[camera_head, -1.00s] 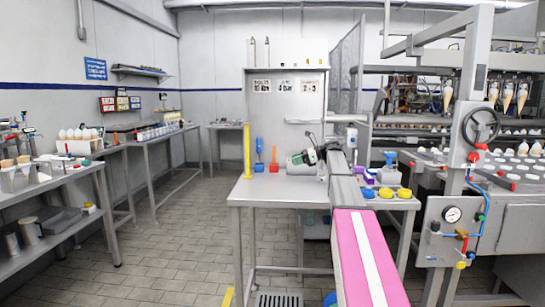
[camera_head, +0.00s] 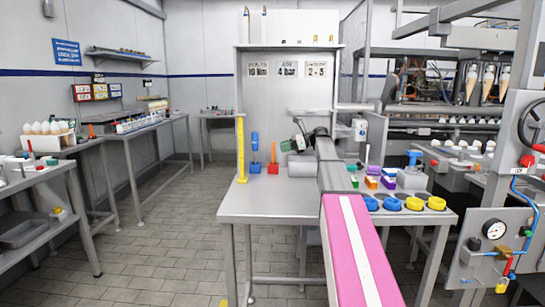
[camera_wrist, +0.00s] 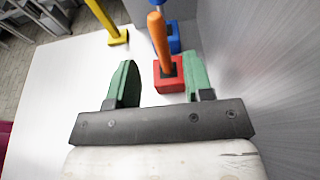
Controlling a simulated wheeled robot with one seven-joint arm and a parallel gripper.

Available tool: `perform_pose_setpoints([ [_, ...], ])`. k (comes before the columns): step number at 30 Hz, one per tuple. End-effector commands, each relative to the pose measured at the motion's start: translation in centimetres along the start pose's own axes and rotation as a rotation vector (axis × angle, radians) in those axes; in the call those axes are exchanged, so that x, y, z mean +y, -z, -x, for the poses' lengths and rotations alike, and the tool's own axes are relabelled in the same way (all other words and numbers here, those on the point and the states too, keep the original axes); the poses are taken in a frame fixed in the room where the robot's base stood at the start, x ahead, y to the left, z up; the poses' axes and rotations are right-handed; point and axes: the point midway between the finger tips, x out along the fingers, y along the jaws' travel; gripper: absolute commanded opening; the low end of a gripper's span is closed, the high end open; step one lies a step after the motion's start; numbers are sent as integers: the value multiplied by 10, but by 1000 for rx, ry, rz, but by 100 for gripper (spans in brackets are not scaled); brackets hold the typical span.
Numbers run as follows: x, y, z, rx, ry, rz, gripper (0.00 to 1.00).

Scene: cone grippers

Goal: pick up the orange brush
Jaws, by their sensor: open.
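The orange brush (camera_head: 273,153) stands upright on the tabletop, its thin orange handle rising from a red block base (camera_head: 273,169). In the wrist view its handle (camera_wrist: 159,40) leans in the picture, and the red base (camera_wrist: 170,80) shows between my gripper's fingers, nearer the right one. My gripper (camera_wrist: 159,72) is open with two green fingers and holds nothing. In the head view my gripper (camera_head: 299,143) is up and to the right of the brush. How far the fingertips are from the brush is hard to tell.
A blue brush (camera_head: 255,152) stands just left of the orange one. A yellow upright post (camera_head: 240,150) is at the table's left edge. A grey back panel (camera_head: 290,95) rises behind. The metal table (camera_head: 265,200) is clear in front. Blue and yellow rings (camera_head: 392,204) lie at right.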

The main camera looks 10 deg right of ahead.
Motion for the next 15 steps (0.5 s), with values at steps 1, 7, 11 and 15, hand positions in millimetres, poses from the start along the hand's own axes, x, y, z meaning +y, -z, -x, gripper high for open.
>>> perform_pose_setpoints([
  [1, 0, 0, -5, 0, -1, 0, 47],
  [7, -1, 0, -20, 0, -1, 0, 47],
  [11, -2, -2, -39, 0, -1, 0, 47],
  [15, -2, -2, -56, 0, -1, 0, 47],
])
